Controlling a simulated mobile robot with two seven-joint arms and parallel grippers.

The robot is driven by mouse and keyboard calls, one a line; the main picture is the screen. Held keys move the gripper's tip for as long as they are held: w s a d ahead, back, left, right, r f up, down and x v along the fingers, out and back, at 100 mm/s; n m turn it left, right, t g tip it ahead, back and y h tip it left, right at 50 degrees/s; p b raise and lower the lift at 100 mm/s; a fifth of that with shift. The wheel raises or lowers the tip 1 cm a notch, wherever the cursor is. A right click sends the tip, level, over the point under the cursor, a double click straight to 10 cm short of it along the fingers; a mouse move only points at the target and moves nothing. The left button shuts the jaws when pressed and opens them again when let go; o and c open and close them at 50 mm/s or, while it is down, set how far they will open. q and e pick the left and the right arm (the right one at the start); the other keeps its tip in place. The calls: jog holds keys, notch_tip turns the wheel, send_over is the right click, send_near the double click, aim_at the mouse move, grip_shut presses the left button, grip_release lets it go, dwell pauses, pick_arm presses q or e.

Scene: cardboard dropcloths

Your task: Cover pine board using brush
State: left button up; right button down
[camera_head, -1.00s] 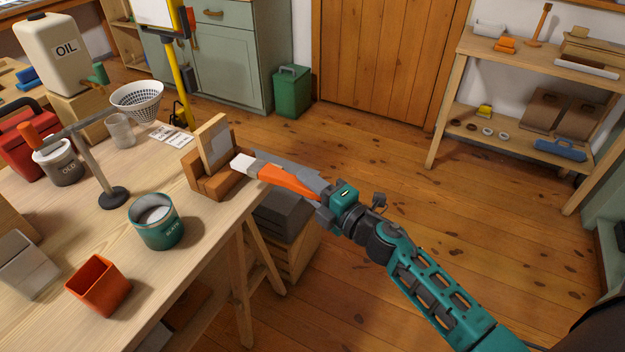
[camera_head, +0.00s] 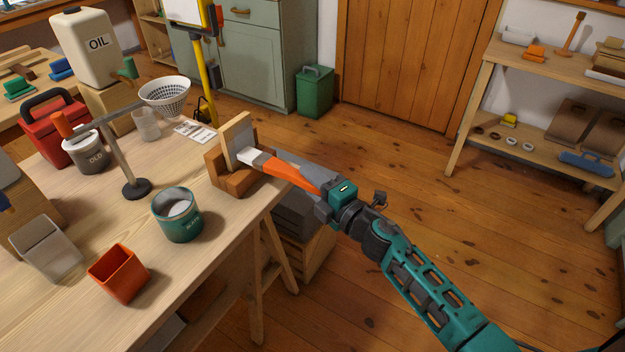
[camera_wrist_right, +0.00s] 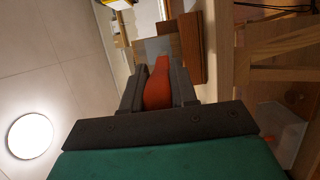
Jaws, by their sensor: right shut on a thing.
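The pine board (camera_head: 240,128) stands upright in a brown wooden holder (camera_head: 236,185) at the table's right edge. Its face shows a greyish patch; part of the face is hidden by the brush. The brush (camera_head: 292,174) has an orange handle and a pale head. Its head is at the board's lower face; I cannot tell if it touches. My right gripper (camera_head: 322,202) is shut on the brush handle. In the right wrist view, the orange handle (camera_wrist_right: 158,88) sits between the fingers. A teal paint can (camera_head: 180,228) labelled SLATE stands on the table. My left gripper is out of view.
An orange cup (camera_head: 118,275), a grey bin (camera_head: 45,250), a grey OLD can (camera_head: 88,157) and a metal stand (camera_head: 128,165) occupy the table's left. A white colander (camera_head: 165,95) is farther back. Open floor lies right of the table.

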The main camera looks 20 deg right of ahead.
jog(key=shift+w+a, duration=0.35)
jog(key=shift+w, duration=0.1)
dwell(0.4)
dwell(0.4)
notch_tip(320, 180, up, 7)
jog(key=p, duration=0.7)
jog(key=shift+s+r, duration=0.1)
jog(key=shift+r, duration=0.1)
jog(key=shift+s+d+f, duration=0.15)
jog(key=shift+s+d, duration=0.25)
jog(key=shift+s, duration=0.05)
pick_arm(q)
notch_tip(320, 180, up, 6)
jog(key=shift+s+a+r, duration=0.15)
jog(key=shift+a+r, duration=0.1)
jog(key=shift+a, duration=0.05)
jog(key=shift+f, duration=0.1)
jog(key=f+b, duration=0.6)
jog(key=b, duration=0.1)
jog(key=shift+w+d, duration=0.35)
pick_arm(e)
notch_tip(320, 180, down, 7)
jog(key=w+d, duration=0.1)
jog(key=w, duration=0.1)
jog(key=shift+d, duration=0.15)
